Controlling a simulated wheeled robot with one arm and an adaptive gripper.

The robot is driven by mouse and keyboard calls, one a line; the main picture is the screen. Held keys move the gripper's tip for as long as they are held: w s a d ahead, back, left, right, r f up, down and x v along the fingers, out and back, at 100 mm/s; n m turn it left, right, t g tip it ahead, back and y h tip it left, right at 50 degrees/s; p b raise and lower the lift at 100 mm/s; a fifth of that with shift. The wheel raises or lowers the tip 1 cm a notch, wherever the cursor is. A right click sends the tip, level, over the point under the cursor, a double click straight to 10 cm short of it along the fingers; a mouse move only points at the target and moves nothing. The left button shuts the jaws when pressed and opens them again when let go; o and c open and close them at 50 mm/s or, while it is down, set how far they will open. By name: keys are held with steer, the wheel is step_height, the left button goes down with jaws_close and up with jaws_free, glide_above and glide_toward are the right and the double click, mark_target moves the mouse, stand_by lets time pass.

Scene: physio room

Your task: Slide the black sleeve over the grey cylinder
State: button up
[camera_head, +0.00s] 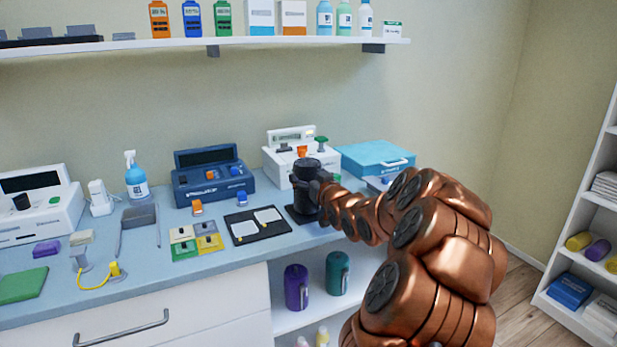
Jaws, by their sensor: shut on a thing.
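The black sleeve (306,172) is upright near the right end of the blue counter, in front of the white device. My gripper (317,188) reaches it from the right and is shut on it, its fingers at the sleeve's side. A dark flat base (299,215) shows on the counter directly below the sleeve. I cannot make out the grey cylinder; it may be hidden by the sleeve or the gripper. I cannot tell whether the sleeve is around it or above it.
A black tray with white pads (258,226) lies just left of the base. The white device (291,150) and a blue case (374,158) stand behind. Coloured cards (196,240) and a dark blue device (212,178) are further left. A shelf (208,46) runs above.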

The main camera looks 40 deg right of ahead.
stand_by(0.4)
steer(key=o, duration=1.2)
steer(key=shift+c, duration=0.2)
steer(key=shift+s, duration=0.1)
steer(key=v, duration=1.2)
